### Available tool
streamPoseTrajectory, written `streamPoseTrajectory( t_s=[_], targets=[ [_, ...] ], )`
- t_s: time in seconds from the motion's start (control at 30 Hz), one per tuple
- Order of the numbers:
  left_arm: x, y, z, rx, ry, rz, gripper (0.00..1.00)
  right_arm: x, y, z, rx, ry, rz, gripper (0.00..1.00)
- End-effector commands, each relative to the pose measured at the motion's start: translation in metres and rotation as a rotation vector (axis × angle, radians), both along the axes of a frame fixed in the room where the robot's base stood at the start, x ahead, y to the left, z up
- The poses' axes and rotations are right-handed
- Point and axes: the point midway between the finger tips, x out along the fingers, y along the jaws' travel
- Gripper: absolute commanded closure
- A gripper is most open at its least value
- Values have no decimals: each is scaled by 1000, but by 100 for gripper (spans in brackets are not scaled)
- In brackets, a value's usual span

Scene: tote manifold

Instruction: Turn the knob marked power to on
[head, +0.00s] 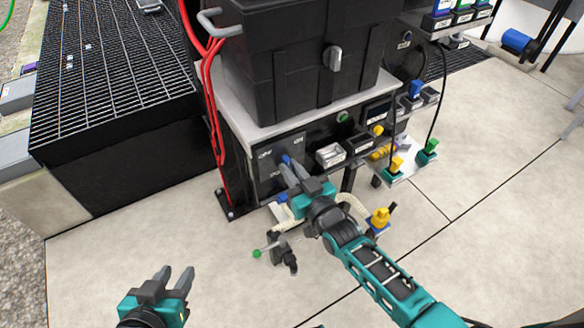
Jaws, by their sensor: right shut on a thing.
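A dark panel (265,180) on the front of the bench has white lettering, with what reads as OFF at left and ON at right. The knob (286,158) on this panel shows as a small blue part between the two labels. My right gripper (289,168) reaches up to the panel and is shut on the knob; its fingers hide most of it, and its exact angle is hard to see. My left gripper (176,272) is open and empty, low at the left above the floor, well apart from the panel.
A black tote (290,60) with a grey latch sits on the bench above the panel. Red hoses (211,110) run down at its left beside a black grated platform (110,70). A green-handled valve (272,248) and a yellow knob (380,217) are below.

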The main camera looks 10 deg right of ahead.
Motion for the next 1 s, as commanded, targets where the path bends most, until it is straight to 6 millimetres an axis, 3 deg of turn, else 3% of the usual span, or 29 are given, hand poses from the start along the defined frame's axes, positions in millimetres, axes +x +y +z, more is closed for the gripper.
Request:
streamPoseTrajectory(
  t_s=[0.6,1.0],
  targets=[
    [-1,2,1,4,1,2,62,0,-2,-2,533,156,0,100],
    [-1,1,0,1,5,5,62,0,-2,-2,717,210,-1,100]
  ],
)
